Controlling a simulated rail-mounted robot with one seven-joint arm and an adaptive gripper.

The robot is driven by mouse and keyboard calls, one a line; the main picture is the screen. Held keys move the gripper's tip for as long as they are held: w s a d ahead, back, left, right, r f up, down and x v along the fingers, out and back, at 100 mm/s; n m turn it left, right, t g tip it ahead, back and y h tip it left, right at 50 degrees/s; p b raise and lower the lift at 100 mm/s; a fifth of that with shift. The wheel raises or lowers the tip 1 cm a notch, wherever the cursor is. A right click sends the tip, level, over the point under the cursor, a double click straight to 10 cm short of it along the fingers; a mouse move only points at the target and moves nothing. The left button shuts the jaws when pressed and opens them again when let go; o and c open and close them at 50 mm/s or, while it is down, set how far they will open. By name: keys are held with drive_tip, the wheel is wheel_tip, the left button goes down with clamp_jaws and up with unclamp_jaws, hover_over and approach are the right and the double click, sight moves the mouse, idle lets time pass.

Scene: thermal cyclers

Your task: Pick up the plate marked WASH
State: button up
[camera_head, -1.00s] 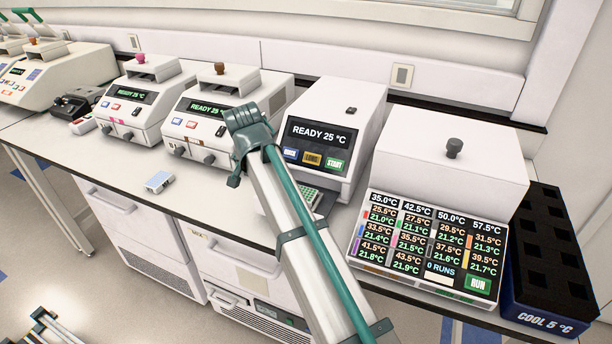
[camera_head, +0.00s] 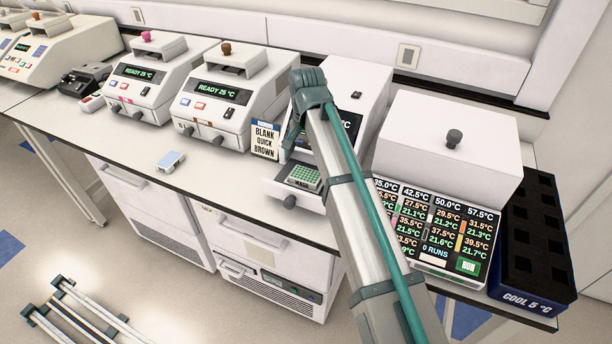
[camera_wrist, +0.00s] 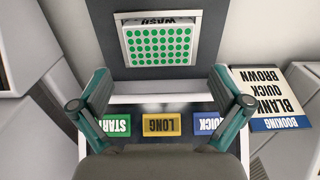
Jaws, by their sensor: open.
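The plate marked WASH (camera_head: 304,176) is a small white block with rows of green wells. It sits in the pulled-out drawer (camera_head: 276,188) of the white cycler with QUICK, LONG and START buttons. In the wrist view the plate (camera_wrist: 163,46) lies top centre, its WASH label upside down at its far edge. My gripper (camera_wrist: 161,73) is open and empty, its two fingers spread wide above the button panel, with the plate ahead of them in the picture.
A BLANK QUICK BROWN booking card (camera_head: 266,141) stands left of the drawer. A small pale plate (camera_head: 170,161) lies on the open bench. A large cycler (camera_head: 450,150) and a dark cooling block (camera_head: 537,240) stand to the right. More cyclers (camera_head: 217,95) stand to the left.

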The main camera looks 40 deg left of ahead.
sight(307, 173)
drive_tip(key=shift+f+p, duration=1)
drive_tip(key=shift+f, duration=1.5)
drive_tip(key=shift+c, duration=0.2)
drive_tip(key=c, duration=0.9)
drive_tip(key=shift+o, duration=0.2)
